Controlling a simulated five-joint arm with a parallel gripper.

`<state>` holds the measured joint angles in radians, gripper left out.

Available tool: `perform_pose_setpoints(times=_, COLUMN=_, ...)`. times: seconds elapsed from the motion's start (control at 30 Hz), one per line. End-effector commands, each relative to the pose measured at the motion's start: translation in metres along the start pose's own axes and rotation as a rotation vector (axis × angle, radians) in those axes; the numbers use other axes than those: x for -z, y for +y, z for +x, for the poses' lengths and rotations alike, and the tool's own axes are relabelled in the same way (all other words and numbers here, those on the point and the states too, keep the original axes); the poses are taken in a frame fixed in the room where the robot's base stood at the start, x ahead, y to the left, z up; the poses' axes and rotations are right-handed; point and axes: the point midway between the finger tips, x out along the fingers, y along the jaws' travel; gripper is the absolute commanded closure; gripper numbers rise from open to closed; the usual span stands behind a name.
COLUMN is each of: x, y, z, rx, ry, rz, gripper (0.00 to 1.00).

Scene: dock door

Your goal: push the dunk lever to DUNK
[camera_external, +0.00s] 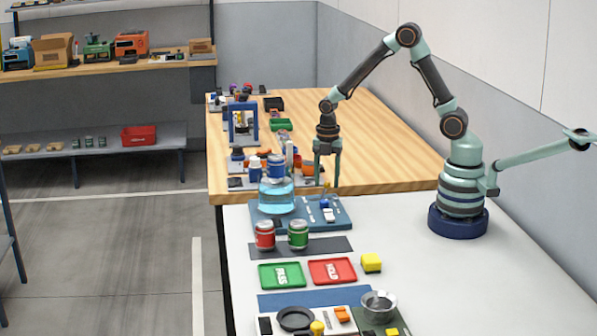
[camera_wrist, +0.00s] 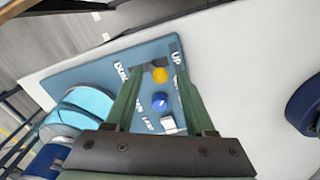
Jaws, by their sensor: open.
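The dunk tank station's blue panel (camera_external: 342,214) lies flat on the white table; it also shows in the wrist view (camera_wrist: 85,70). A yellow round knob, seemingly the dunk lever's (camera_wrist: 160,75), sits by a dark slot, with "UP" printed to its right and what looks like "DUNK" to its left. My gripper (camera_external: 327,184) points down over the panel, open and empty. In the wrist view its two green fingers (camera_wrist: 158,78) appear on either side of the yellow knob. I cannot tell whether either finger touches it.
A blue knob (camera_wrist: 160,102) and a white switch (camera_wrist: 168,124) sit on the panel nearer the gripper body. The cyan tank (camera_external: 276,197) stands left, a blue can (camera_external: 276,168) above it. Red (camera_external: 265,235) and green (camera_external: 298,234) cans stand in front.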

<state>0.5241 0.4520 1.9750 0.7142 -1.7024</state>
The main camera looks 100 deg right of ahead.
Motion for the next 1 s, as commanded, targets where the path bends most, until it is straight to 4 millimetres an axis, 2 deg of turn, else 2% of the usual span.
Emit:
perform_pose_setpoints(times=0.3, x=0.0000, y=-0.0002, z=0.0030, rx=0.001, ry=0.000, rz=0.000, gripper=0.45)
perform_pose_setpoints(times=0.33, x=0.0000, y=-0.0002, z=0.0030, rx=0.001, ry=0.000, rz=0.000, gripper=0.53)
perform_pose_setpoints(times=0.4, x=0.0000, y=-0.0002, z=0.0029, rx=0.001, ry=0.000, rz=0.000, gripper=0.80)
perform_pose_setpoints(times=0.47, x=0.0000, y=-0.0002, z=0.0028, rx=0.000, ry=0.000, rz=0.000, gripper=1.00)
perform_pose_setpoints(times=1.0, x=0.0039, y=0.0092, z=0.0009, rx=0.101, ry=0.012, rz=0.003, gripper=1.00)
